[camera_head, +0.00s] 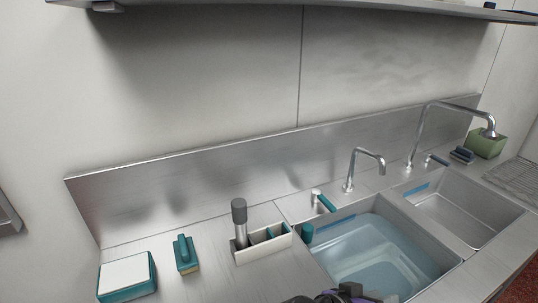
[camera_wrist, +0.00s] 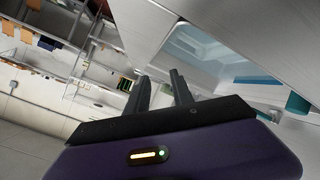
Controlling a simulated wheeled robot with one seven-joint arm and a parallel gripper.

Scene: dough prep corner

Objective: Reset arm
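My gripper (camera_wrist: 156,84) shows in the wrist view with its two dark fingers apart and nothing between them. It is tilted, with the sink basin to the upper right of it. In the head view, only dark and purple parts of my arm show at the bottom edge, in front of the water-filled sink (camera_head: 432,262). The fingers cannot be made out there. The sink also shows in the wrist view (camera_wrist: 183,54).
A steel counter (camera_head: 215,279) carries a teal box (camera_head: 128,292), a teal-handled brush (camera_head: 186,254) and a white caddy (camera_head: 262,249). Two taps (camera_head: 350,172) (camera_head: 416,137) rise behind the basins. An empty basin (camera_head: 462,207) and a green container (camera_head: 485,145) are at right. A shelf (camera_head: 330,5) hangs above.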

